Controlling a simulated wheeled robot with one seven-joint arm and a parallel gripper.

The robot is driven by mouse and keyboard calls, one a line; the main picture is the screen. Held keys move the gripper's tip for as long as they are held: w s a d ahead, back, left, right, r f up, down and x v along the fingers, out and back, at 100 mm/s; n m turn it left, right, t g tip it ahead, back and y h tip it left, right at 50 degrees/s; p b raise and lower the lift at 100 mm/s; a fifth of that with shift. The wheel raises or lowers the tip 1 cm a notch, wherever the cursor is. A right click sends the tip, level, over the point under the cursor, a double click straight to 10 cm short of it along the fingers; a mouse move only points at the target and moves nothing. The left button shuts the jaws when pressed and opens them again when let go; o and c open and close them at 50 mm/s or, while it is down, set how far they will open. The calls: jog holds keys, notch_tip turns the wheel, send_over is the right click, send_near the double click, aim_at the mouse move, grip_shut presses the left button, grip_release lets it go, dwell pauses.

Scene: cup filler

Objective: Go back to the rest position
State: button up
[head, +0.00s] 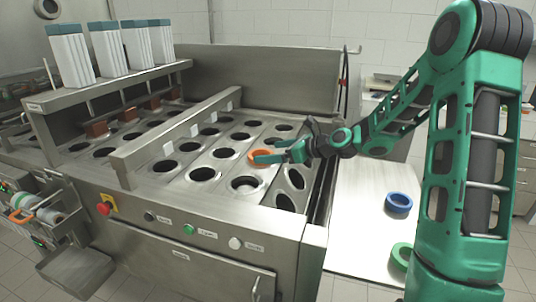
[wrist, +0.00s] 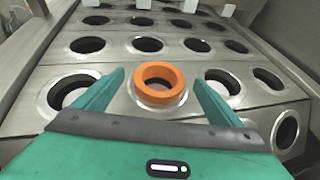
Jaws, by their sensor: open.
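My gripper (head: 268,152) is over the right part of the cup filler's holed plate (head: 207,160). In the wrist view its two green fingers (wrist: 160,90) are spread wide, one on each side of an orange ring (wrist: 160,84). The ring sits at one of the plate's holes, and gaps show between it and both fingers. In the head view the orange ring (head: 258,156) shows just beyond the fingertips. Nothing is held.
A blue ring (head: 398,202) and a green ring (head: 401,256) lie on a pale side table (head: 358,225) right of the machine. A metal rail (head: 180,132) crosses above the plate. Cup stacks (head: 105,50) stand on a shelf at the left.

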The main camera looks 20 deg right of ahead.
jog(key=v, duration=0.8)
jog(key=s+d+f+n+g+h, duration=0.2)
jog(key=s+f+n+g+h, duration=0.1)
jog(key=s+n, duration=0.35)
jog(key=s+d+f+n+g+h, duration=0.2)
jog(key=s+n, duration=0.3)
jog(key=s, duration=0.3)
jog(key=s+d+n+g+h, duration=0.1)
jog(key=s+d+n, duration=0.1)
jog(key=s, duration=0.6)
jog(key=s+d+r+n+g+h, duration=0.1)
jog(key=s+d+n+g, duration=0.1)
jog(key=s+n, duration=0.3)
jog(key=s+d+n+g+h, duration=0.1)
jog(key=s+d+n+g, duration=0.1)
jog(key=s, duration=1.1)
jog(key=shift+r+n, duration=0.3)
jog(key=shift+n, duration=0.35)
jog(key=shift+s, duration=0.1)
